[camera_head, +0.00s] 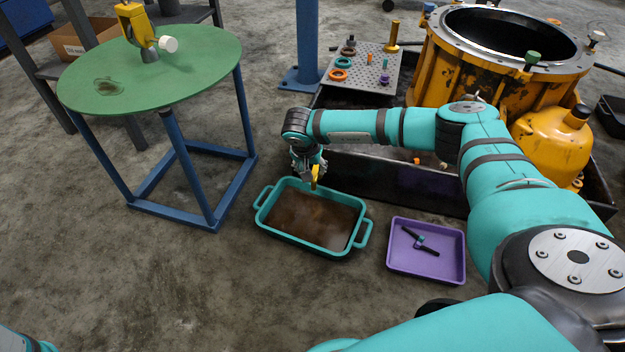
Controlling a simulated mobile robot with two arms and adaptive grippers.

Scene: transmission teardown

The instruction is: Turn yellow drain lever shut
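A small yellow piece (315,174), which looks like the drain lever, shows at the fingertips of my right gripper (310,179), just above the far edge of a teal pan. The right arm reaches in from the right, with the gripper pointing down. The fingers overlap the yellow piece, so I cannot tell whether they hold it or are beside it. The lever's mounting and its angle are hidden or too small to make out. My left gripper is out of view; only a bit of teal arm shows at the bottom left.
The teal pan (262,214) holds brown fluid. A purple tray (455,270) with a black tool lies to its right. A yellow housing (440,75) stands in a black trough (350,175) behind my arm. A green round table (190,70) stands left. The floor in front is clear.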

